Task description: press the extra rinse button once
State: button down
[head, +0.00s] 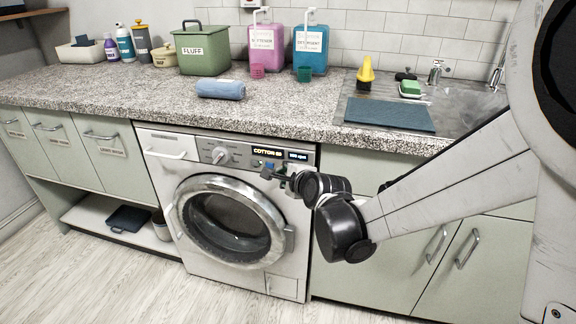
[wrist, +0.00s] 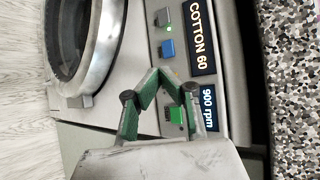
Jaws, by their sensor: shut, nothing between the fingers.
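The washing machine (head: 283,235) stands under the counter, its door closed. Its control panel shows in the wrist view (wrist: 151,38), turned on its side, with a grey button (wrist: 162,17), a blue button (wrist: 167,48) and a green button (wrist: 176,115). I cannot read any label naming one as extra rinse. A small green light glows beside the grey button. My gripper (head: 270,172) is shut and empty in front of the panel; in the wrist view its fingertips (wrist: 172,82) lie between the blue and green buttons. I cannot tell whether they touch the panel.
Displays read "COTTON 60" (wrist: 202,38) and "900 rpm" (wrist: 209,108). A program knob (head: 221,155) and detergent drawer (head: 166,146) are left of my gripper. The speckled counter (head: 130,95) overhangs above. A blue rolled towel (head: 220,89) lies on it. The floor in front is clear.

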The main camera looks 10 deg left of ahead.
jog(key=shift+w, duration=0.4)
dwell(0.4)
dwell(0.4)
jog(key=shift+s, duration=0.8)
jog(key=shift+s+a, duration=0.1)
jog(key=shift+s, duration=2.4)
